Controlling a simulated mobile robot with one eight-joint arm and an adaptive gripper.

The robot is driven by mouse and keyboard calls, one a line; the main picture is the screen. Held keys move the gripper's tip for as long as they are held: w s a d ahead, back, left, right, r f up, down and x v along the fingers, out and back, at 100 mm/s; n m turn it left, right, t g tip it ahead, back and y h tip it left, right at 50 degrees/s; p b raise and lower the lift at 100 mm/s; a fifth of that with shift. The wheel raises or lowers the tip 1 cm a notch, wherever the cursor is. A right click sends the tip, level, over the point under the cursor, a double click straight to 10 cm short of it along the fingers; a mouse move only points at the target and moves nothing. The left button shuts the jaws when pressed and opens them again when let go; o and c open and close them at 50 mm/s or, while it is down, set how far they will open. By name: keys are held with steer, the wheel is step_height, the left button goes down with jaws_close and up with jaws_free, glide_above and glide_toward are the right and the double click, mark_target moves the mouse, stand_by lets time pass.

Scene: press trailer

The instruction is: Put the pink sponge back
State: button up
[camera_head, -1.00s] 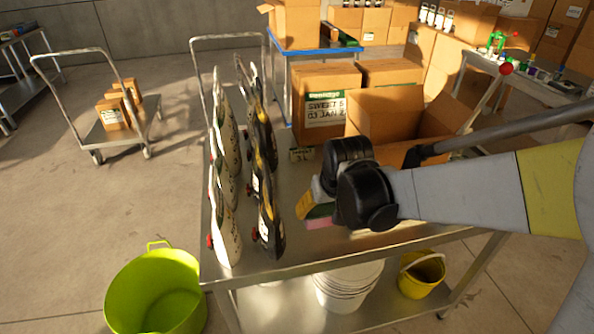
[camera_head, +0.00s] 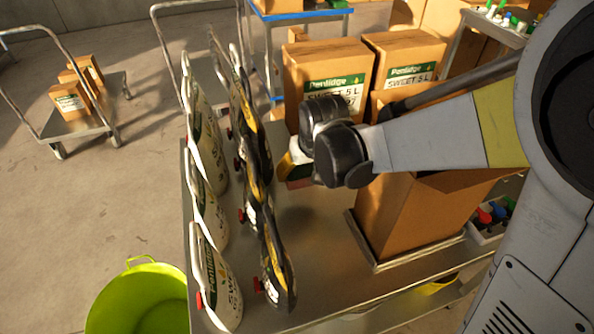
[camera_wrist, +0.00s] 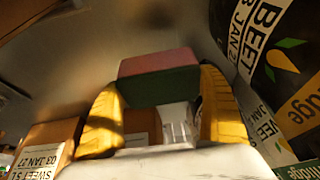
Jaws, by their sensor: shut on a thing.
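The pink sponge (camera_wrist: 158,66), with a green layer on one side, sits between the yellow fingertips of my gripper (camera_wrist: 162,100) in the wrist view. My gripper is shut on it. In the head view my gripper (camera_head: 291,172) is above the steel trolley top, between the upright pouches and the boxes. A small pink edge of the sponge (camera_head: 298,184) shows under the fingers there. The rest of it is hidden by my gripper and wrist.
White pouches (camera_head: 222,290) and black pouches (camera_head: 277,262) stand close left of my gripper. An open carton (camera_head: 410,215) stands on a metal tray at right, partly behind my arm. Labelled boxes (camera_head: 328,80) stand behind. A lime bucket (camera_head: 140,300) is on the floor. Trolley-top front middle is clear.

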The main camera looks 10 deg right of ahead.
mark_target(307, 181)
step_height(307, 181, down, 3)
steer(key=shift+s+f+b, duration=0.15)
steer(key=shift+f+b, duration=0.05)
steer(key=shift+b, duration=0.35)
step_height(307, 181, down, 4)
steer(key=shift+f+b, duration=0.15)
steer(key=shift+b, duration=0.75)
steer(key=o, duration=1.2)
steer(key=p+v, duration=0.5)
steer(key=v, duration=0.7)
